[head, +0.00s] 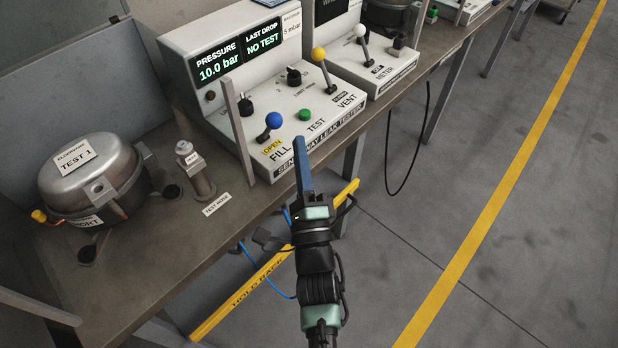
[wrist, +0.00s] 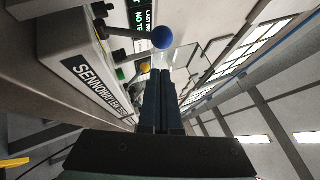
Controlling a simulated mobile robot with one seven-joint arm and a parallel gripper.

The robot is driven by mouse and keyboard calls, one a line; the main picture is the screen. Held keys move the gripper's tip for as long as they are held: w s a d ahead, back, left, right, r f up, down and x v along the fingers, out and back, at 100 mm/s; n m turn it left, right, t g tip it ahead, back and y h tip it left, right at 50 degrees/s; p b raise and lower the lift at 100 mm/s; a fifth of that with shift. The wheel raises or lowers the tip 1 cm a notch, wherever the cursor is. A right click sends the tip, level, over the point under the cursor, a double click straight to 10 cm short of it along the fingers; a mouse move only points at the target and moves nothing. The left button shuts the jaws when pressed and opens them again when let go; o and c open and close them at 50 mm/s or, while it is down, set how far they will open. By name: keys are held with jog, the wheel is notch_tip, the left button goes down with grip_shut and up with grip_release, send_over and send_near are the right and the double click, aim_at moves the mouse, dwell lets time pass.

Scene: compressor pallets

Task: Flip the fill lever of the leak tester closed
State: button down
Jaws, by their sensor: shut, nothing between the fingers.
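The leak tester (head: 335,122) is a white box on the bench, its display reading PRESSURE 10.0 bar and LAST DROP NO TEST. Its fill lever has a blue ball knob (head: 274,120) and leans up from the panel beside a yellow OPEN tag (head: 271,144) and the word FILL. The knob also shows in the wrist view (wrist: 163,37), just beyond my fingertips. My gripper (head: 299,140) is shut and empty, its blue fingers pointing up in front of the tester's front edge, right of the knob and apart from it. The closed fingers fill the middle of the wrist view (wrist: 160,73).
A yellow-knobbed vent lever (head: 319,54) and a green TEST button (head: 305,115) share the panel. A grey upright post (head: 238,130) stands left of the fill lever. A silver compressor (head: 92,170) sits at left. The floor right of the bench is clear.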

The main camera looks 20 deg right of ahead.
aim_at(268, 128)
jog(key=shift+w+a+r, duration=0.55)
jog(key=shift+w+a, duration=0.3)
jog(key=shift+r+p, duration=0.15)
jog(key=shift+p, duration=0.2)
